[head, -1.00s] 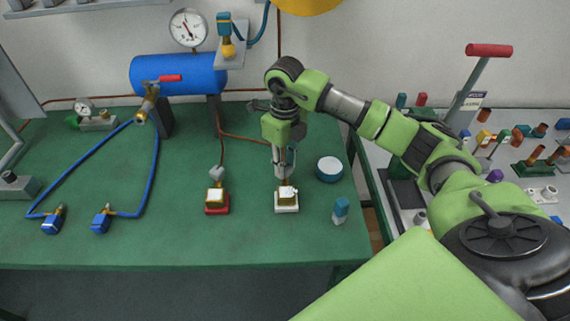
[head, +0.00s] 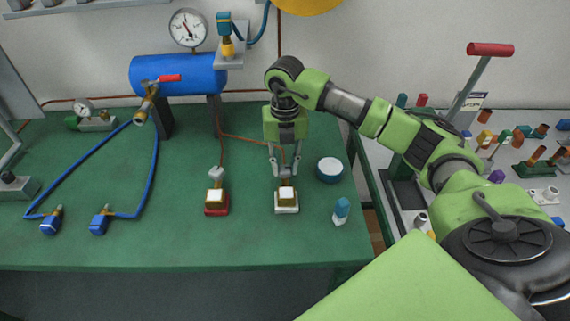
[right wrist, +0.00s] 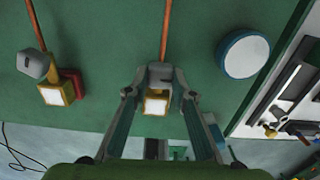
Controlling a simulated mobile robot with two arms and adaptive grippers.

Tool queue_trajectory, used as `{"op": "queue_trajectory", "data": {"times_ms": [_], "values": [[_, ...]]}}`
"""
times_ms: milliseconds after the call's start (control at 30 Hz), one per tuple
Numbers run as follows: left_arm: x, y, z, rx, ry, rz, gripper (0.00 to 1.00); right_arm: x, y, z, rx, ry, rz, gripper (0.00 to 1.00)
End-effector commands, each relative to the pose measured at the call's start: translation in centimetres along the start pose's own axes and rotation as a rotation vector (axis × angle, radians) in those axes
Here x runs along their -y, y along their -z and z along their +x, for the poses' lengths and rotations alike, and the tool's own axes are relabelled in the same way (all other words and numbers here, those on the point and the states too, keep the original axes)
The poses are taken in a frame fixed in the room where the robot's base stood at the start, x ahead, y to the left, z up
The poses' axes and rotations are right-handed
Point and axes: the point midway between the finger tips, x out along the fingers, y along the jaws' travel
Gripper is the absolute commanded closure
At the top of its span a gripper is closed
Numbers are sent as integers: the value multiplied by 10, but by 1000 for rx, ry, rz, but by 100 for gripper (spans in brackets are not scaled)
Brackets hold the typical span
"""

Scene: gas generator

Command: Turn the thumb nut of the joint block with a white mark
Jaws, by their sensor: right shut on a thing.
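The joint block with the white base (head: 287,209) stands near the front of the green bench, with a brass body and a pale square face. It also shows in the right wrist view (right wrist: 156,102). Its grey thumb nut (right wrist: 160,76) sits at the block's far side, on a copper pipe. My right gripper (head: 285,174) points down over it, one finger on each side, shut on the nut; the fingers partly hide the nut in the head view. A similar joint block with a red base (head: 216,209) stands to the left, its grey nut (head: 216,173) free. My left gripper is not in view.
A round white-topped blue tin (head: 330,169) stands close to the right of my gripper. A small blue-and-white item (head: 341,211) is at the front right. A blue tank (head: 180,74) with a gauge (head: 188,27) is at the back.

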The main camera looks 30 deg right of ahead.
Motion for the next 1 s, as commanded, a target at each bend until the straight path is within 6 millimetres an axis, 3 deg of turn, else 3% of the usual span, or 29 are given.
{"op": "queue_trajectory", "data": {"times_ms": [667, 700, 767, 1000], "values": [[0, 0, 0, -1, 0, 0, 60, 0, -1, -1, 4, -2, 67, 98], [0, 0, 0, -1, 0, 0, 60, 0, -1, -1, 4, -2, 67, 71], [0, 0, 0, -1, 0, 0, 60, 0, -1, -1, 4, -1, 66, 60], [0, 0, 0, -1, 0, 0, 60, 0, -1, 0, 2, -1, 64, 60]]}}
